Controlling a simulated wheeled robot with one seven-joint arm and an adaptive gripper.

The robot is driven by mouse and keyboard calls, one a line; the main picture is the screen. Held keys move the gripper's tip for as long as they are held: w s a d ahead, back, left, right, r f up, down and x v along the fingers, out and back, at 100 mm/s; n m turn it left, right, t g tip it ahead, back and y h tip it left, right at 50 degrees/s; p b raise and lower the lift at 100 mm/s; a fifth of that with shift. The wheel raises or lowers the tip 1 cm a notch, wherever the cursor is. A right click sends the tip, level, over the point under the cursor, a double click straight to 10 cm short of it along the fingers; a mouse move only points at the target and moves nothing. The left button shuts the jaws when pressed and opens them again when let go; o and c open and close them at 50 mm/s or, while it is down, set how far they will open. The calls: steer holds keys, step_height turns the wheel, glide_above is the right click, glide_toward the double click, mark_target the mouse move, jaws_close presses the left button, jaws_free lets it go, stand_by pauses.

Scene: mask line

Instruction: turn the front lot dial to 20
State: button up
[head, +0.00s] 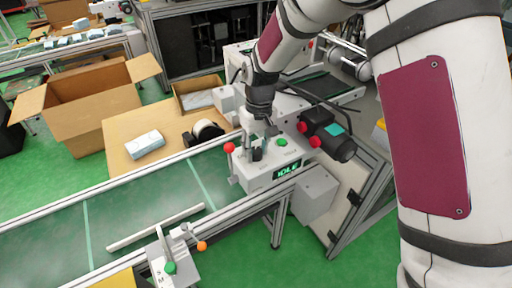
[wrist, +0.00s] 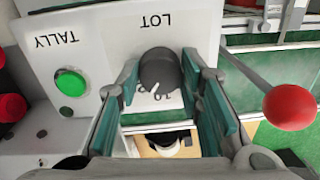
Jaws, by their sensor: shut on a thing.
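The lot dial (wrist: 158,69) is a dark round knob under the word LOT, which appears upside down in the wrist view. A short white mark shows on its lower edge in the picture. Some printed figures beside it are partly hidden, and I cannot read the setting surely. My gripper (wrist: 161,78) has its green-padded fingers on either side of the dial and is shut on it. In the head view my gripper (head: 258,138) points down onto the pale control box (head: 262,181), whose display (head: 288,170) reads IDLE.
A green button (wrist: 70,83) marked TALLY sits beside the dial. A red ball on a lever (wrist: 290,107) stands close on the other side. The green conveyor (head: 140,208) runs to the left, with a pale guide bar (head: 155,227) over it.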

mark_target(258, 150)
steer(key=shift+m, duration=1.6)
steer(key=shift+p, duration=0.3)
steer(key=o, duration=1.2)
steer(key=shift+c, duration=0.2)
steer(key=shift+r, duration=0.1)
step_height(258, 150, up, 12)
steer(key=shift+d, duration=0.3)
steer(key=shift+w, duration=0.1)
